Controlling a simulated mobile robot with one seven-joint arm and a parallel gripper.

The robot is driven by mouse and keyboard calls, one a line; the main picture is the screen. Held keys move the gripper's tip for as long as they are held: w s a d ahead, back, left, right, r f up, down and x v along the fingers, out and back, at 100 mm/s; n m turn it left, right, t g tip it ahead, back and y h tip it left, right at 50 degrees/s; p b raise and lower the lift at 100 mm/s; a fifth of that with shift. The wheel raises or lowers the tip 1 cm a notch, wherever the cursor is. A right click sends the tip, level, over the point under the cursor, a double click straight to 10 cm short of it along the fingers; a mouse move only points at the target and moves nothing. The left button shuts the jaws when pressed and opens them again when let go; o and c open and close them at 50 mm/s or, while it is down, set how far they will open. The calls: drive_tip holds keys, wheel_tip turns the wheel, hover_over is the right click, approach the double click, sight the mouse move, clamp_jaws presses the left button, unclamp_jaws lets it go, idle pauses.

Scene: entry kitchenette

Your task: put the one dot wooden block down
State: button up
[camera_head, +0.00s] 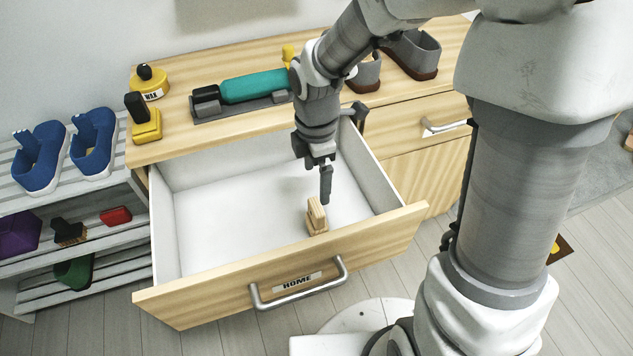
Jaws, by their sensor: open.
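The wooden block (317,214) is small and light tan. It is in the open drawer labelled HOME, near the drawer's front panel, and appears to rest on the drawer floor or on another small wooden piece; I cannot tell which. No dot shows on it at this size. My gripper (325,190) points down into the drawer, just above and slightly right of the block. Its jaws are open, seen nearly edge-on, and seem apart from the block. The drawer (205,291) has white inner walls and a metal handle.
A shoe rack (110,190) with blue shoes stands left. The left of the drawer floor is clear.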

drive_tip(key=s+d+r+m+t, duration=0.2)
drive_tip(key=s+d+r+m, duration=0.3)
drive_tip(key=r+m, duration=0.4)
drive_tip(key=s+d+r+m+t, duration=0.3)
drive_tip(key=s+d+r+m, duration=0.3)
drive_tip(key=r+m, duration=0.3)
drive_tip(key=shift+s+r+m+t, duration=0.3)
drive_tip(key=shift+s+m, duration=0.45)
drive_tip(key=shift+m, duration=0.85)
drive_tip(key=shift+s, duration=0.1)
